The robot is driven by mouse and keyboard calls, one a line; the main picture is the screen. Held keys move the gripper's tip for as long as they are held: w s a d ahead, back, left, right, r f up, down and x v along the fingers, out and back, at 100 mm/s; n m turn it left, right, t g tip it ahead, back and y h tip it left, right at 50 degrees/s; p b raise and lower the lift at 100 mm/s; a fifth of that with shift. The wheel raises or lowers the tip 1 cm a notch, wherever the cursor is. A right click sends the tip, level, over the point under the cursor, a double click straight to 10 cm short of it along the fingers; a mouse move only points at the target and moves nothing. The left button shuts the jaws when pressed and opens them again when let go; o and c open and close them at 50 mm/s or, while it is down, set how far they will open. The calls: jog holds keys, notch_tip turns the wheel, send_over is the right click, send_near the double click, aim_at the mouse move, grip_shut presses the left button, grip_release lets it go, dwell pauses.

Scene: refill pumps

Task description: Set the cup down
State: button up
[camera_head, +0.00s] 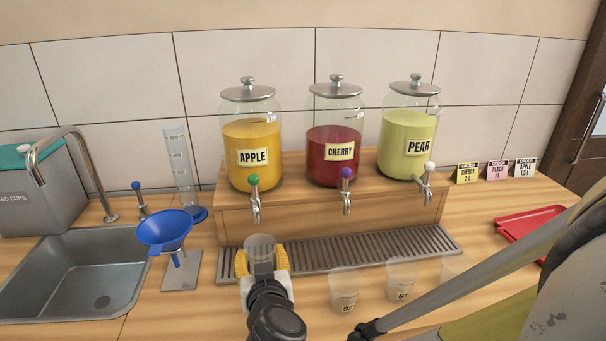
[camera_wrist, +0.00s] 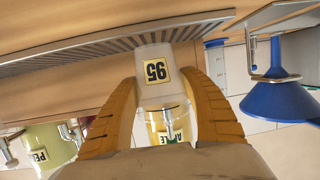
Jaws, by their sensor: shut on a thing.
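My gripper (camera_head: 261,257) is shut on a clear cup (camera_head: 260,243) in front of the apple dispenser, at the left end of the drip tray. In the wrist view, the yellow fingers lie on both sides of the cup (camera_wrist: 157,92), which bears a "95" label and appears upside down in that picture. The cup looks empty. Its base is close to the slatted drip tray (camera_wrist: 50,58), but I cannot tell whether it touches it. The drip tray (camera_head: 350,257) also shows in the head view, running below the taps.
Apple (camera_head: 250,130), cherry (camera_head: 333,150) and pear (camera_head: 407,140) dispensers stand on a wooden stand. Labelled cups (camera_head: 345,287) stand on the counter to the right of my gripper. A blue funnel (camera_head: 165,229) and sink (camera_head: 75,275) are left. A red tray (camera_head: 530,220) lies right.

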aim_at(259, 243)
jog(key=shift+w+a, duration=0.2)
jog(key=shift+w, duration=0.4)
jog(key=shift+w+a, duration=0.15)
jog(key=shift+w, duration=0.4)
jog(key=x, duration=0.3)
jog(key=shift+w+f+b, duration=0.15)
jog(key=shift+w+b, duration=0.15)
jog(key=shift+f, duration=0.35)
jog(key=shift+s+r, duration=0.1)
jog(key=shift+r, duration=0.1)
jog(key=shift+f, duration=0.15)
jog(key=o, duration=0.7)
